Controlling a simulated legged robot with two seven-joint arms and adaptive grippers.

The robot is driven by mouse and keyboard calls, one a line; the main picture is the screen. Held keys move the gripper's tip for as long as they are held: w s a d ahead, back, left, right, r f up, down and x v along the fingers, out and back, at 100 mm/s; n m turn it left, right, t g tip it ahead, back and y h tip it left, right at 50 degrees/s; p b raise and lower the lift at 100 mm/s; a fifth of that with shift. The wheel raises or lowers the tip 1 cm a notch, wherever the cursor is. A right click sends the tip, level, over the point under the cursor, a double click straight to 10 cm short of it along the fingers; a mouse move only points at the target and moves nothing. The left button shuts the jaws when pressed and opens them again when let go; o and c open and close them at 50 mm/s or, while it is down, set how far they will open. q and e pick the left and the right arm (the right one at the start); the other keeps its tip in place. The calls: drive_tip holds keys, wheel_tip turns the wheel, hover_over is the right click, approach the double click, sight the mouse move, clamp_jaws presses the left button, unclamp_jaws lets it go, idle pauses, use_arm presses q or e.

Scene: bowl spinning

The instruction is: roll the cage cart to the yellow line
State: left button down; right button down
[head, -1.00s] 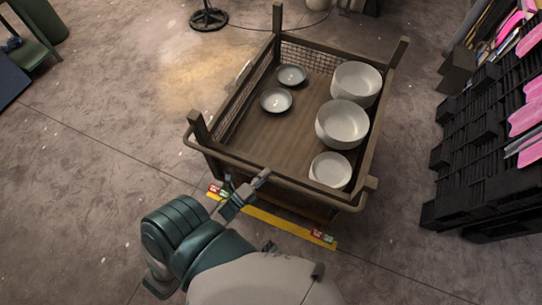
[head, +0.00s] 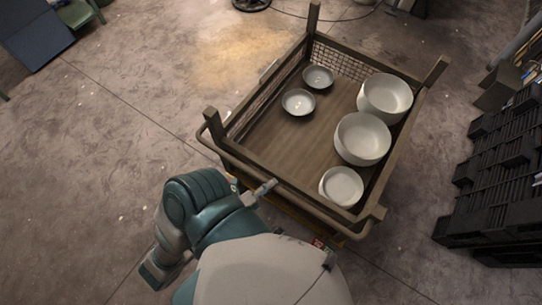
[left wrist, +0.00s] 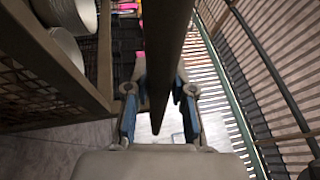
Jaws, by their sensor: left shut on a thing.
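The brown cage cart (head: 232,125) stands in the middle of the head view, with a mesh side and a curved handle rail on its near side. My left gripper (head: 264,188) is at that near rail. In the left wrist view my left gripper (left wrist: 159,112) is shut with its fingers on either side of the dark rail (left wrist: 164,60). The yellow line (head: 290,211) shows only as a thin strip under the cart's near edge, partly hidden by the cart and my arm. My right gripper is not in view.
Inside the cart are large white bowls (head: 362,138) along the right and small grey dishes (head: 299,101) at the left. Black racks (head: 500,170) stand at the right. A blue panel (head: 38,38) is at the upper left. The floor at left is clear.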

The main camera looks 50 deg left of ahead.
use_arm(q)
drive_tip(key=shift+s+d+f, duration=0.1)
drive_tip(key=shift+d+f, duration=0.1)
drive_tip(key=shift+f, duration=0.1)
drive_tip(key=c, duration=1.1)
unclamp_jaws()
drive_tip(key=shift+c, duration=0.2)
drive_tip(key=shift+o, duration=0.9)
drive_tip(key=shift+r, duration=0.15)
drive_tip(key=v, duration=1.1)
drive_tip(key=shift+s, duration=0.4)
drive_tip(key=shift+w, duration=0.1)
